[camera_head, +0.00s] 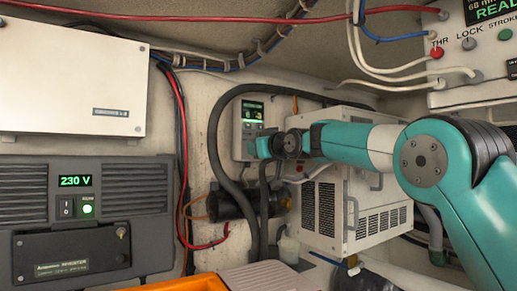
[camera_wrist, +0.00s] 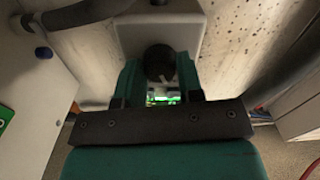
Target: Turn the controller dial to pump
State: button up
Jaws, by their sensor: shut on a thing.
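The controller is a pale wall-mounted box (camera_head: 241,117) with a small lit display, left of centre in the head view. In the wrist view its pale housing (camera_wrist: 188,32) fills the top middle, and its green-lit display (camera_wrist: 163,100) shows below the dial. The dial is a dark round knob (camera_wrist: 159,62) with a pale mark near its lower right edge. My gripper (camera_head: 257,148) is at the controller's lower part, hiding the dial in the head view. In the wrist view my gripper (camera_wrist: 160,76) has its teal fingers on both sides of the dial, shut on it. Dial labels cannot be read.
A white vented box (camera_head: 345,205) stands right of the controller, close under my arm. A thick black hose (camera_head: 214,150) loops around the controller's left side. A grey 230 V unit (camera_head: 80,215) is at the left. A dark cylinder (camera_head: 232,203) sits below the controller.

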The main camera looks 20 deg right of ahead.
jog(key=o, duration=0.9)
jog(key=shift+o, duration=0.2)
jog(key=b+v, duration=0.8)
jog(key=v, duration=0.9)
jog(key=shift+s, duration=0.25)
